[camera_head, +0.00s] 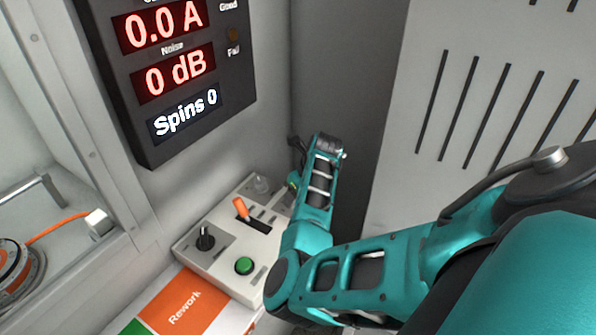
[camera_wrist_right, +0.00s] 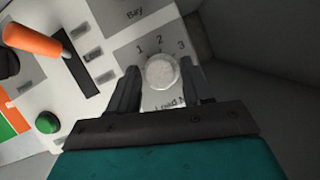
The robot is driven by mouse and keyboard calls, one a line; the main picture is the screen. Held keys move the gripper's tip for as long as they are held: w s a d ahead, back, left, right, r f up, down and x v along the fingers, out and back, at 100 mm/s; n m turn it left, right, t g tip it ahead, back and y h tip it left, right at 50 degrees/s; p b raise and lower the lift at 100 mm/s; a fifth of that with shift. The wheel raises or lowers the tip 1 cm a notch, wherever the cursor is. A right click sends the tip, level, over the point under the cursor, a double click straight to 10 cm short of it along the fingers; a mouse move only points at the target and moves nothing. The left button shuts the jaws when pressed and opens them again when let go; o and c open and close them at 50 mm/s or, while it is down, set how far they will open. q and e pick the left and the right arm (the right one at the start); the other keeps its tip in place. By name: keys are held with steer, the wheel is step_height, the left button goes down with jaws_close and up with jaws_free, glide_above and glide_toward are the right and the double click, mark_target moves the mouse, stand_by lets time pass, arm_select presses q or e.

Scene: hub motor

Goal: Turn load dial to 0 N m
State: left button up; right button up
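The load dial (camera_wrist_right: 161,71) is a round pale grey knob on the control panel, with marks 1, 2 and 3 around its top and a partly covered "Load" label below. I cannot make out its pointer. My right gripper (camera_wrist_right: 159,74) has its two dark fingers on either side of the dial, with a small gap showing on the left; I cannot tell whether the right finger touches. In the head view my right arm (camera_head: 355,275) reaches in from the right, and its wrist and gripper hide the dial. My left gripper is not in view.
The control panel (camera_head: 222,273) also carries an orange lever (camera_head: 240,208), a black knob (camera_head: 205,238) and a green button (camera_head: 244,265). A display above reads 0.0 A, 0 dB, Spins 0. An orange "Rework" area (camera_head: 180,300) lies in front. A slotted pale panel (camera_head: 490,110) stands right.

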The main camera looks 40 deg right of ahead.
steer(key=c, duration=0.8)
steer(key=n+y, duration=0.1)
steer(key=n, duration=0.3)
steer(key=shift+d+n+y, duration=0.15)
steer(key=shift+n+y, duration=0.25)
steer(key=n+g, duration=0.1)
steer(key=n, duration=0.1)
steer(key=n+y, duration=0.1)
steer(key=n, duration=0.2)
steer(key=shift+w+d+g+y, duration=0.1)
steer(key=shift+g+y, duration=0.2)
steer(key=shift+g, duration=0.1)
steer(key=n+g, duration=0.1)
steer(key=n, duration=0.4)
steer(key=shift+w+g+y, duration=0.1)
steer(key=shift+g+y, duration=0.3)
steer(key=shift+w+n+g, duration=0.1)
steer(key=shift+n+g, duration=0.8)
steer(key=shift+n, duration=1.4)
